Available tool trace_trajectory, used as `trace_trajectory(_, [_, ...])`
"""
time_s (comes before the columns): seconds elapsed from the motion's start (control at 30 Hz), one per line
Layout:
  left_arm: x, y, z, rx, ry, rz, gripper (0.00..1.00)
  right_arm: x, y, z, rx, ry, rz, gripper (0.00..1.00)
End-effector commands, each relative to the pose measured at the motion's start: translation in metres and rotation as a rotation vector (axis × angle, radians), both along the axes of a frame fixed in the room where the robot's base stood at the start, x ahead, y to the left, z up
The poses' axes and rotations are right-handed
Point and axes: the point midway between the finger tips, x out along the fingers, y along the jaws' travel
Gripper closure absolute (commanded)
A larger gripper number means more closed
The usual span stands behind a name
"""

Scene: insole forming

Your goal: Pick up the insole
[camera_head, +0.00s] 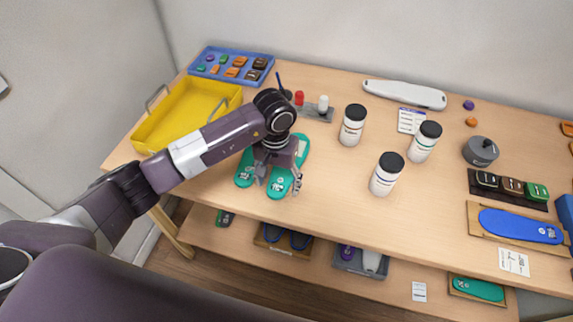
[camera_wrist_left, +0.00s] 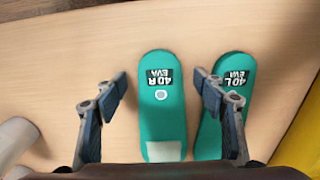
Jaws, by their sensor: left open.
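Two teal insoles lie side by side on the wooden table. In the left wrist view one insole (camera_wrist_left: 163,115) is marked "40 R EVA" and lies between my open fingers, with clear space on its left side. The other insole (camera_wrist_left: 236,70), marked "40 L EVA", lies to its right, partly hidden by a finger. My left gripper (camera_wrist_left: 160,108) is open and empty above them. In the head view my left gripper (camera_head: 279,180) points down over the insoles and partly hides them; one insole (camera_head: 280,184) shows between its fingers. My right gripper is not in view.
A yellow tray (camera_head: 147,138) stands left of the insoles, with a blue tray (camera_head: 212,78) behind it. White bottles with black lids (camera_head: 353,127) stand to the right. A blue insole (camera_head: 520,226) lies on a board far right. A lower shelf (camera_head: 330,273) holds bins.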

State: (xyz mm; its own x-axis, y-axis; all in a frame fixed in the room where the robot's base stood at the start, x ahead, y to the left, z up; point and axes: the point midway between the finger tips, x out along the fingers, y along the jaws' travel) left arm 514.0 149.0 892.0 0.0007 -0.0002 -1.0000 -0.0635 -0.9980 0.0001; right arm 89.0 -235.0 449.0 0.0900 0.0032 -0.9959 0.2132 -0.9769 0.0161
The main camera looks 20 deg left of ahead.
Motion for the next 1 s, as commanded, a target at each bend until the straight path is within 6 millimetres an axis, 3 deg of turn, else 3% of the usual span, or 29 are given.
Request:
trace_trajectory(0.07, [0.0,0.0,0.0,0.0,0.0,0.0,0.38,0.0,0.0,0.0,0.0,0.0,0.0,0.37])
trace_trajectory(0.37, [0.0,0.0,0.0,0.0,0.0,0.0,0.71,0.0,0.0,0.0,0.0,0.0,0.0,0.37])
trace_trajectory(0.77, [0.001,0.0,0.006,0.0,-0.001,0.0,0.72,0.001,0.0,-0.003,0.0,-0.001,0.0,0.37])
trace_trajectory(1.0, [0.002,0.0,0.039,0.0,-0.006,-0.002,0.72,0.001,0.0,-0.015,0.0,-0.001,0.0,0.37])
